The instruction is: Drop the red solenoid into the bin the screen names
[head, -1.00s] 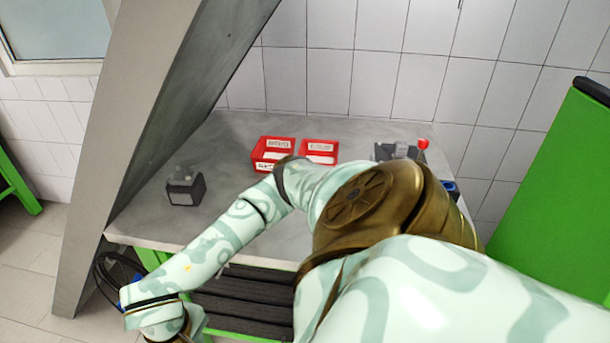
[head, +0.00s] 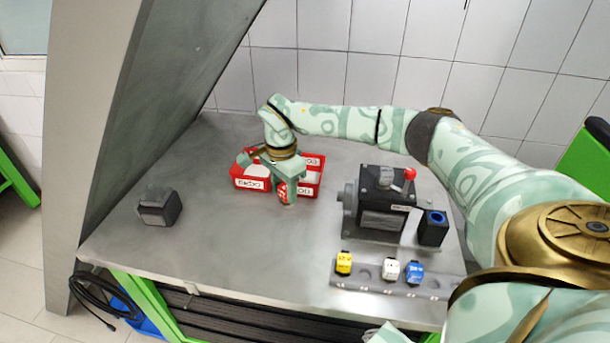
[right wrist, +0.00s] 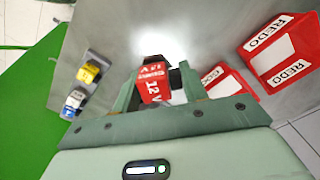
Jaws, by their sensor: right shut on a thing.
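My right gripper (head: 286,182) is shut on the red solenoid (head: 283,193), which hangs in front of the two red bins. In the right wrist view the solenoid (right wrist: 152,85) sits between the fingers (right wrist: 155,80), its label reading "12 V". The left red bin (head: 250,184) is partly covered by my gripper; the right red bin (head: 309,190) stands beside it. In the right wrist view one bin (right wrist: 262,70) bears "REDO" labels; the other bin's (right wrist: 238,84) label is partly hidden. No readable screen shows. My left gripper is not in view.
A rail (head: 365,288) in front holds yellow, white and blue solenoids. A dark block (head: 159,206) stands at the left. The table (head: 240,250) between is clear.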

